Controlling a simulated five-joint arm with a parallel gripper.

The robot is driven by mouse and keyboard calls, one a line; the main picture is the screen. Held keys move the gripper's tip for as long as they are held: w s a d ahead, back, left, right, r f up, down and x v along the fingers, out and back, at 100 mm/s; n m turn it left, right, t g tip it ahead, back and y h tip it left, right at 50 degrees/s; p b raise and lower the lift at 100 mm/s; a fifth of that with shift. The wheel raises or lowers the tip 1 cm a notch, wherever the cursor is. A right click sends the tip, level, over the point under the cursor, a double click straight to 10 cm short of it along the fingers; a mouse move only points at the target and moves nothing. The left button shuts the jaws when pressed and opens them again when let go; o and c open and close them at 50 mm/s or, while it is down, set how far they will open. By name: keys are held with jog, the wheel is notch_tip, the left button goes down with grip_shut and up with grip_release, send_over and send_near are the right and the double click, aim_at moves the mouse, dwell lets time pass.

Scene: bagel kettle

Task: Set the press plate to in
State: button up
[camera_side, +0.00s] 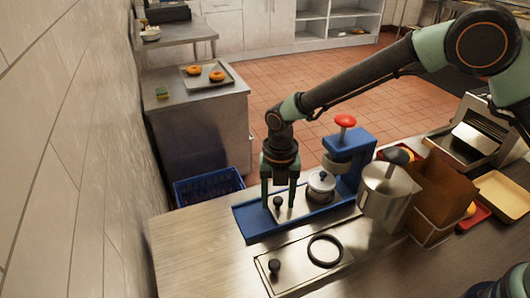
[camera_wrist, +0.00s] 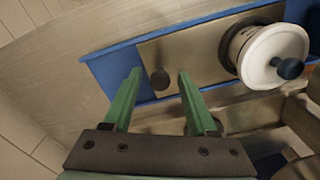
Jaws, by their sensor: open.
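The press plate (camera_side: 296,208) is a flat steel plate with a small black knob (camera_side: 277,202), lying on the blue base of the press (camera_side: 250,222). The wrist view shows the plate (camera_wrist: 196,58) and its knob (camera_wrist: 160,79). A silver, lidded round piece (camera_side: 321,186) stands at the plate's right end, near the press column (camera_side: 349,155). My gripper (camera_side: 279,206) points down and is open, its green fingers on either side of the knob. In the wrist view my fingertips (camera_wrist: 160,74) flank the knob with gaps. Whether the fingers touch the plate cannot be told.
A second steel plate (camera_side: 298,258) with a black knob and dark ring lies in front. A steel pot (camera_side: 385,205) and a brown box (camera_side: 440,195) stand to the right. The counter (camera_side: 190,250) is clear at left.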

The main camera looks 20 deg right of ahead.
jog(key=shift+f, duration=0.15)
jog(key=shift+c, duration=0.3)
grip_shut()
dwell(1.1)
